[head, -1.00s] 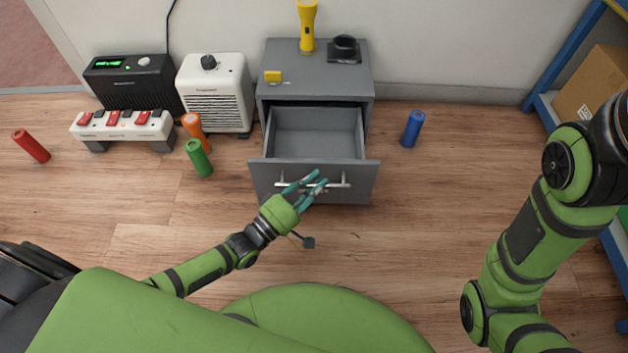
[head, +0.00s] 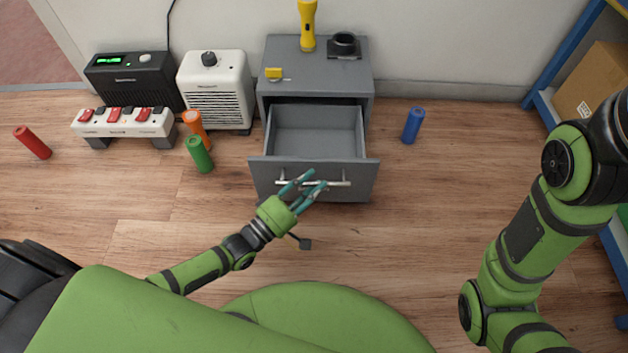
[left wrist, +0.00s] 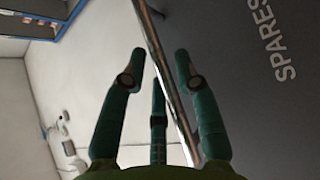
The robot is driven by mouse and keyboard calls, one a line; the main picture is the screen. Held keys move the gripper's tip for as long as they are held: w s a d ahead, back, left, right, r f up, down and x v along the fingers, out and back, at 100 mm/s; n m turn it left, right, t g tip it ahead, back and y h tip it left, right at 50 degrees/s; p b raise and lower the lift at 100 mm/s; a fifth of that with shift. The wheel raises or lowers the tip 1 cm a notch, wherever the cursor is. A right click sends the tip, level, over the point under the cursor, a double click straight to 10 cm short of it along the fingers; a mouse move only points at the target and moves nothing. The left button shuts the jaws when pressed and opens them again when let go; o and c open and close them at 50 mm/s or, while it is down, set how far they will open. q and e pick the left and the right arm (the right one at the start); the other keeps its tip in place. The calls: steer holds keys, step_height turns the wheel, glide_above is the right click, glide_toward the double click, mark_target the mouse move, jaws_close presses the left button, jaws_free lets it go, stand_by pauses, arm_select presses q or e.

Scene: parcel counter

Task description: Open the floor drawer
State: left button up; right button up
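The grey floor drawer (head: 312,143) is pulled well out of its cabinet (head: 318,75), and its inside looks empty. A light bar handle (head: 338,184) runs across its front. The drawer front (left wrist: 250,90) there carries the word SPARES. I cannot tell whether a finger touches the bar. My right arm is at the right, its gripper out of view.
A yellow flashlight (head: 307,25) and a dark holder (head: 344,46) stand on the cabinet. A white heater (head: 217,90), a black box (head: 132,82) and a power strip (head: 124,123) are left. Green (head: 198,154) and blue (head: 413,125) cylinders flank the drawer.

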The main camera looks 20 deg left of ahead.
arm_select(q)
steer(key=v, duration=0.6)
steer(key=shift+s, duration=0.25)
steer(key=shift+a+f, duration=0.1)
steer(key=shift+a, duration=0.1)
